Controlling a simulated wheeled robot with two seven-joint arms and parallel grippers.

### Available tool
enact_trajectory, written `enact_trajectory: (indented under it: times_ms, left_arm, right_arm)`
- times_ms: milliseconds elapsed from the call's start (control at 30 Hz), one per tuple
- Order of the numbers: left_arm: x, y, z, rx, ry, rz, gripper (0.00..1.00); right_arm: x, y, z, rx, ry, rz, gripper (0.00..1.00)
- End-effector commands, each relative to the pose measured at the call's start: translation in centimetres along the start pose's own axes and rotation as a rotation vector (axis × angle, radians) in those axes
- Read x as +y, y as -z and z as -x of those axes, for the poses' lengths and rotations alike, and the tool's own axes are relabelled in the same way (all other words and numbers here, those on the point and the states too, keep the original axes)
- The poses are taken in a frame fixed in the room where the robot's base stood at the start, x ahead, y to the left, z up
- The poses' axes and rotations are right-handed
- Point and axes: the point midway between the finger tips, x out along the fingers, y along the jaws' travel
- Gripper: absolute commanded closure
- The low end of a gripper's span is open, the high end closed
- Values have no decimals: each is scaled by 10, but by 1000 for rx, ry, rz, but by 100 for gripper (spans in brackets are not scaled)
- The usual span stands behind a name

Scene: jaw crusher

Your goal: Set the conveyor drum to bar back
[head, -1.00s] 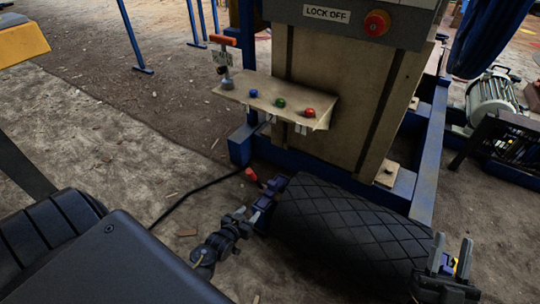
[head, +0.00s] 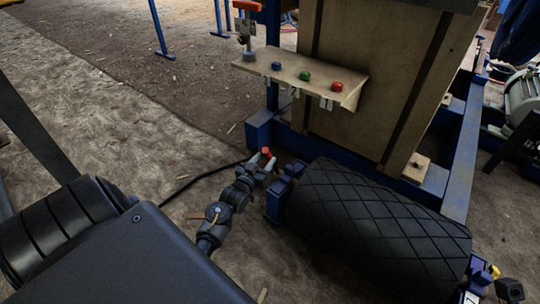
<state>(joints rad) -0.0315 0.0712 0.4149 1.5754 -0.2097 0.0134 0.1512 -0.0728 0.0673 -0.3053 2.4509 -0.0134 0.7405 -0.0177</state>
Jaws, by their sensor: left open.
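The conveyor drum (head: 375,217) is a large black cylinder with a diamond pattern, lying low in front of the machine. Blue mounts (head: 282,190) hold its left end; more blue parts with a yellow spot (head: 493,271) show at its right end. My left gripper (head: 263,163) is open, just left of the left mounts. A red tip (head: 266,151) shows right at its fingers; I cannot tell whether they touch it, and what lies below the tip is hidden. Dark and grey parts at the bottom right edge may be my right gripper (head: 490,296), mostly cut off.
A beige shelf (head: 288,80) with blue, green and red buttons and an orange-handled lever (head: 246,8) sits above the drum's left end. A blue frame (head: 465,160) stands behind it. A black cable (head: 205,180) crosses the ground. Open dirt lies to the left.

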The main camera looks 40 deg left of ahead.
Motion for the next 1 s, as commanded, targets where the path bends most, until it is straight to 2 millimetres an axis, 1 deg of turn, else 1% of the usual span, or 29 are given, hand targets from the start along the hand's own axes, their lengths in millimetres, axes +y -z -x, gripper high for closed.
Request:
enact_trajectory:
  times_ms: [33, 100, 200, 300, 467, 700, 1000]
  left_arm:
    - [0, -3, -10, 3, 0, 1, 53]
    - [0, -3, -22, 1, 0, 1, 53]
    - [0, -3, -36, 1, 0, 1, 53]
    - [0, -2, -45, 0, 0, 1, 53]
    - [0, -1, -52, -1, 0, 1, 53]
    - [0, -1, -52, -2, 0, 1, 53]
    - [0, -1, -52, -2, 0, 1, 92]
  right_arm:
    - [-1, 0, 3, 14, 4, 1, 64]
    - [-1, -1, 1, 25, 9, 2, 64]
    - [-3, -1, -2, 42, 15, -4, 64]
    - [-5, -1, -4, 54, 19, -11, 64]
    - [-7, -1, -7, 60, 23, -17, 64]
    - [-7, -1, -8, 61, 23, -17, 64]
    - [-7, -1, -8, 61, 23, -17, 64]
